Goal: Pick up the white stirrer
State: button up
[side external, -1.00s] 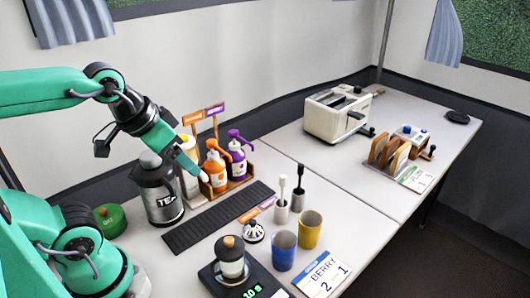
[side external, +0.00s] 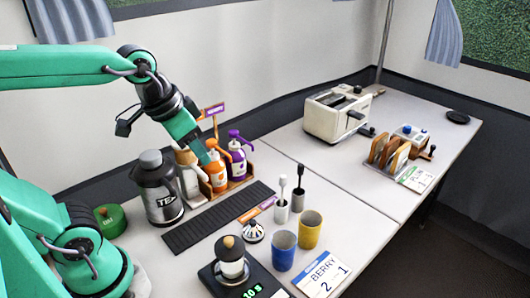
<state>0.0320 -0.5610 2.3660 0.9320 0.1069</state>
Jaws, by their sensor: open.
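The white stirrer (side external: 283,186) stands upright in a pale cup-like holder (side external: 281,213) near the middle of the table. The fingers are small in this view, and the gripper hides part of the orange bottle.
An orange pump bottle (side external: 216,175) and a purple one (side external: 236,158) stand in a wooden rack, with a tea flask (side external: 158,190) to the left. A blue cup (side external: 284,250) and a yellow cup (side external: 310,230) stand in front of the stirrers. A dark mat (side external: 205,225) lies left of them.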

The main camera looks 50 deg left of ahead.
jog(key=w+d+f+m+g, duration=0.2)
jog(key=w+d+m, duration=0.15)
jog(key=w, duration=0.65)
jog(key=m+g, duration=0.2)
jog(key=m, duration=0.2)
send_over(283, 187)
jog(key=a, duration=0.1)
jog(key=shift+n, duration=0.25)
notch_tip(283, 187, down, 6)
jog(key=shift+f, duration=0.1)
jog(key=shift+w+d+f+g, duration=0.2)
jog(key=shift+w+f+g, duration=0.1)
jog(key=shift+f, duration=4)
grip_shut()
